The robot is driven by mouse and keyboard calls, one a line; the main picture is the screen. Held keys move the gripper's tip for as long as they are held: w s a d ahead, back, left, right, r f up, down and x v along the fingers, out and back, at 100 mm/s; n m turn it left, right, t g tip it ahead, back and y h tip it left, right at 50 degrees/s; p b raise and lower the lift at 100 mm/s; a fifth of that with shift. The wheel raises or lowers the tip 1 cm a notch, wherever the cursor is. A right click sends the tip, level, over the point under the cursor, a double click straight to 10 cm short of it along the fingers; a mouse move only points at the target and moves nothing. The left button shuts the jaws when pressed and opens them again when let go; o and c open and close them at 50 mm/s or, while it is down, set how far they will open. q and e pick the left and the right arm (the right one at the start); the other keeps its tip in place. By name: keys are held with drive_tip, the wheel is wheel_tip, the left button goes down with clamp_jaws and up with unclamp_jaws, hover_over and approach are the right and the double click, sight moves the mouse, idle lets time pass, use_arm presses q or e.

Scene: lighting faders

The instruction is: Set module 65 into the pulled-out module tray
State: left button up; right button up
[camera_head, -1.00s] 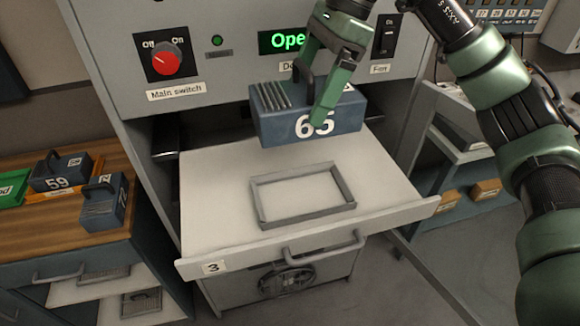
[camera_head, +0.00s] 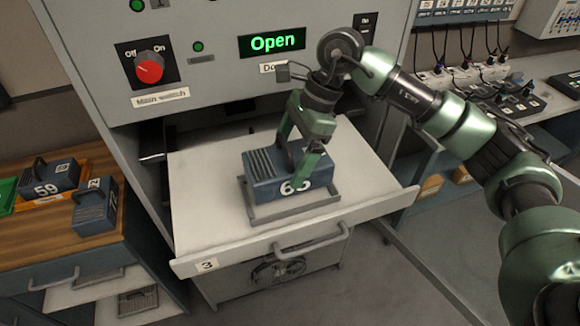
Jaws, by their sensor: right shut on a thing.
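Module 65 (camera_head: 262,187) is a blue-grey box with a ribbed top and a white number on its front. It sits low over the grey frame (camera_head: 310,208) on the pulled-out tray (camera_head: 205,225), within the frame's outline. I cannot tell whether it is fully seated. My right gripper (camera_head: 298,172) comes down from above and is shut on the module; its fingers cover part of the number and hide the handle. My left gripper is not in view.
The cabinet above bears a main switch (camera_head: 149,68) and a green "Open" display (camera_head: 277,42). Modules 59 (camera_head: 50,178) and 72 (camera_head: 95,212) stand on the wooden cabinet top at left. The tray around the frame is clear.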

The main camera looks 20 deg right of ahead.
drive_tip(key=shift+f, duration=0.45)
wheel_tip(320, 180, down, 3)
drive_tip(key=shift+p, duration=0.6)
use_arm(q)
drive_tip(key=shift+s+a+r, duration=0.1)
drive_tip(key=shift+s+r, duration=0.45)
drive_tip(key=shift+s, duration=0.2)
use_arm(e)
drive_tip(key=shift+f, duration=0.15)
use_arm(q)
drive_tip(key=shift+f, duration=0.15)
use_arm(e)
drive_tip(key=shift+f, duration=0.1)
drive_tip(key=o, duration=1.8)
drive_tip(key=shift+s, duration=0.1)
